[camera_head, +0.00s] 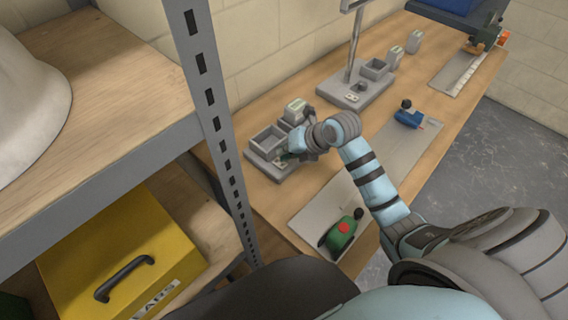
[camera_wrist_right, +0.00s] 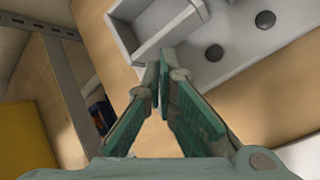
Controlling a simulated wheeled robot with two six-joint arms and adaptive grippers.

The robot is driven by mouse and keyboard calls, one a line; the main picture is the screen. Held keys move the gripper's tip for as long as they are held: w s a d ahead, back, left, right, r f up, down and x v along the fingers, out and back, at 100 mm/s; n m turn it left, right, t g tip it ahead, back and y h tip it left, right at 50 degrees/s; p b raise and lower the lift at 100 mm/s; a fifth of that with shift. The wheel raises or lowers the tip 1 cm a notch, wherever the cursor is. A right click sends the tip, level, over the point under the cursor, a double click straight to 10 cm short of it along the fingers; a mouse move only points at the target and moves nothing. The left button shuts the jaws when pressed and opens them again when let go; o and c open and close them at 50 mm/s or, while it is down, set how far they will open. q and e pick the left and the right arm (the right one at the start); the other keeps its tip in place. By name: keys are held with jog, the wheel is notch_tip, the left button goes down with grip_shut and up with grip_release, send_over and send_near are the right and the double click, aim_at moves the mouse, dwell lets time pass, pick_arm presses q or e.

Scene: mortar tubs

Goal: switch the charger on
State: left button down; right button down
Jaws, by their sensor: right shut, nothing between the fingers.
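A grey charger (camera_head: 257,158) with a square open bay sits on the wooden bench near the wall. It fills the top of the right wrist view as a pale grey body (camera_wrist_right: 235,50) with two dark round spots; I cannot tell whether either is its switch. My right gripper (camera_head: 287,158) is at the charger's front right corner. In the wrist view its green fingers (camera_wrist_right: 160,62) are closed together, empty, with the tips close over the charger's edge. I cannot tell whether they touch it. My arm hides part of the charger's right side. My left gripper is out of view.
A similar grey unit (camera_head: 352,96) with a post stands farther back. A pale green-topped block (camera_head: 296,107) is behind the charger. A green tool (camera_head: 341,236) and a blue tool (camera_head: 408,118) lie on grey strips. A metal shelf post (camera_head: 213,110) stands left, near a yellow box (camera_head: 120,255).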

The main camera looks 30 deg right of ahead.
jog(key=shift+f, duration=0.1)
dwell(0.7)
jog(key=shift+f, duration=0.35)
jog(key=shift+f+b, duration=0.3)
jog(key=shift+b, duration=0.05)
dwell(0.4)
jog(key=shift+r+p, duration=0.75)
jog(key=shift+r, duration=0.05)
jog(key=r+p, duration=0.5)
jog(key=shift+w+a, duration=0.1)
jog(key=shift+w, duration=0.2)
dwell(0.4)
